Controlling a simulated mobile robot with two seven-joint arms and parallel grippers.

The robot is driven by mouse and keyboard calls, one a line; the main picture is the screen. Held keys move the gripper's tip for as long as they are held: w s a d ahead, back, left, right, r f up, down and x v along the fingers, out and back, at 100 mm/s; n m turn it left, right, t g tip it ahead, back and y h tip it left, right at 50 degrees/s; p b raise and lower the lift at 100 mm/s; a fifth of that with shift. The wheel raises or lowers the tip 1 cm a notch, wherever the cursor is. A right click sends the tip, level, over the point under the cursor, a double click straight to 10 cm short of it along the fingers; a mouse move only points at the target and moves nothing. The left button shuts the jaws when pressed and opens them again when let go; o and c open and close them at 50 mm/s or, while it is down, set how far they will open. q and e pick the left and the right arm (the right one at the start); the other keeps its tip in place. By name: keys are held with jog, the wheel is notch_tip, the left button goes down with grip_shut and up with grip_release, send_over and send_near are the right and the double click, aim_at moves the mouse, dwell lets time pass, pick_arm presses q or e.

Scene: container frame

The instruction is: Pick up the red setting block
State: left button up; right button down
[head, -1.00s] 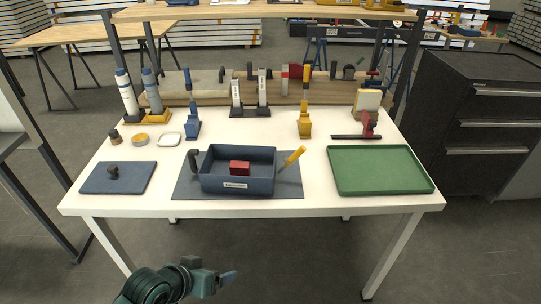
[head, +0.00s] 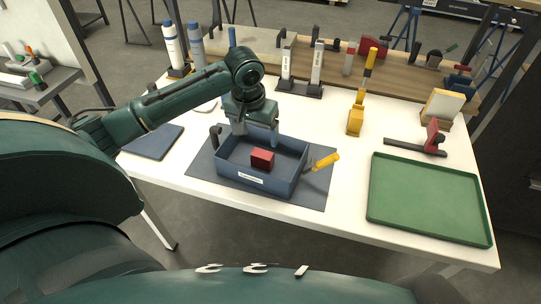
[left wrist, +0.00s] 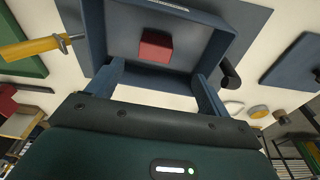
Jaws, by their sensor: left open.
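The red setting block (head: 262,158) lies on the floor of a blue open box (head: 237,175) on the white table. It also shows in the left wrist view (left wrist: 155,47), beyond and between the fingers. My left gripper (head: 257,136) points down above the back of the box. Its two fingers are apart and nothing is between them. In the left wrist view the left gripper (left wrist: 160,80) is open and the block is clear of both fingertips. My right gripper is in neither view.
A green tray (head: 428,203) is at the right. Upright tools and a yellow clamp (head: 355,120) stand behind. The table between box and tray is partly clear.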

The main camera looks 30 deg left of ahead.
aim_at(262, 154)
pick_arm(q)
jog(key=f, duration=0.5)
jog(key=shift+w+f, duration=0.1)
jog(key=shift+w, duration=0.25)
jog(key=shift+w+d+f, duration=0.1)
jog(key=shift+w+f, duration=0.15)
jog(key=shift+f, duration=0.65)
jog(key=shift+w+f, duration=0.3)
jog(key=shift+f, duration=0.55)
jog(key=shift+w+d+f, duration=0.1)
jog(key=shift+w+f, duration=0.15)
jog(key=shift+f, duration=0.65)
jog(key=shift+c, duration=0.2)
jog(key=shift+r, duration=0.1)
jog(key=c, duration=1.1)
